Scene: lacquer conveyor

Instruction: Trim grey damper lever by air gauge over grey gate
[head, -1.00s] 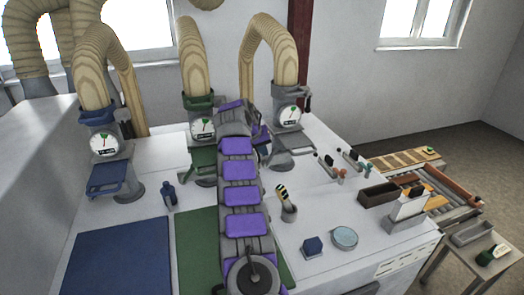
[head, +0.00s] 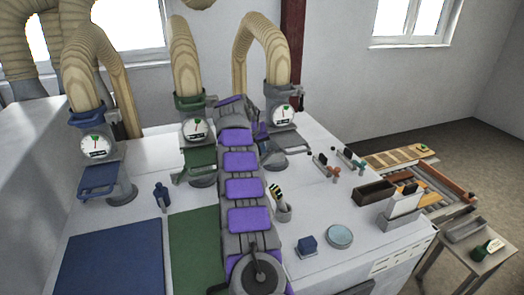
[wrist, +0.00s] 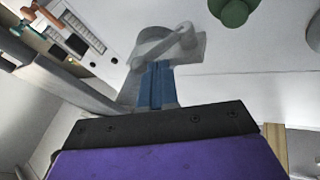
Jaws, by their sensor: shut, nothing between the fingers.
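The grey damper assembly stands at the back, with a white round air gauge (head: 282,114) on its grey body. The grey gate (head: 287,140) juts out below the gauge. A small dark lever (head: 301,93) shows at the right side of the body; its exact setting and the needle reading are too small to tell.
A green gauge (head: 195,129) and a blue gauge (head: 95,145) stand on similar ducts to the left. A brush cup (head: 283,213), blue block (head: 307,246), round dish (head: 339,237) and brown box (head: 374,192) sit on the white table. A conveyor lies to the right.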

